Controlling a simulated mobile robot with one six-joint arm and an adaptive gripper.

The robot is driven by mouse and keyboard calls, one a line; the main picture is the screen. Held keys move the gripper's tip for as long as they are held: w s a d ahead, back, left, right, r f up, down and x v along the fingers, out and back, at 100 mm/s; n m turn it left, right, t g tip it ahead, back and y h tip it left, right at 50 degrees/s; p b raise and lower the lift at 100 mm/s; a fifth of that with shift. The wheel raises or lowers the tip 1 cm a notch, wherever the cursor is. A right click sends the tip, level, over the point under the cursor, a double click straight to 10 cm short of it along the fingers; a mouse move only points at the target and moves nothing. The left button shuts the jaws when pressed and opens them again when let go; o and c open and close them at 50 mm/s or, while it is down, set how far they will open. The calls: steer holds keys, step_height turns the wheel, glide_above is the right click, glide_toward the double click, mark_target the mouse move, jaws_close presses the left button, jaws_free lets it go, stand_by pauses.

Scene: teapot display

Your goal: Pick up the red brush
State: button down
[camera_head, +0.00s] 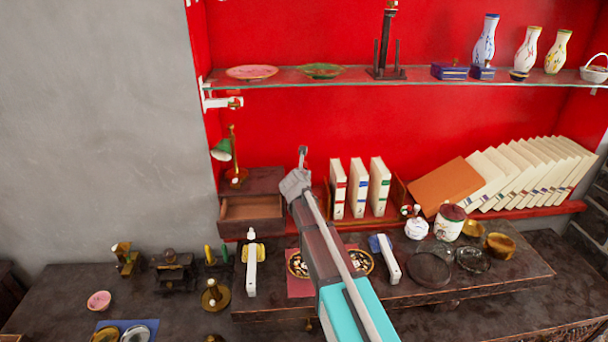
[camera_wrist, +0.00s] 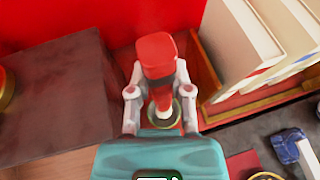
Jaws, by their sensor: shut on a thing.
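The red brush (camera_wrist: 157,52) is in the wrist view, just right of a dark wooden block, with a thick red upper part and a pale lower part. My gripper (camera_wrist: 157,84) has one finger on each side of it and is shut on it. Below the pale part is a small round greenish ring or dish (camera_wrist: 177,120); I cannot tell whether the brush touches it. In the head view my gripper (camera_head: 297,182) is by the red back wall, left of the white books, and the brush cannot be made out clearly there.
A wooden box with an open front (camera_head: 251,208) stands close on the left. White books (camera_head: 338,188) in a wooden rack stand close on the right. A glass shelf (camera_head: 350,82) with dishes and vases runs above. A white jar (camera_head: 449,226) and bowls stand farther right.

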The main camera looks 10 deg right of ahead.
steer(key=shift+r+p, duration=0.55)
steer(key=shift+r, duration=0.3)
stand_by(0.5)
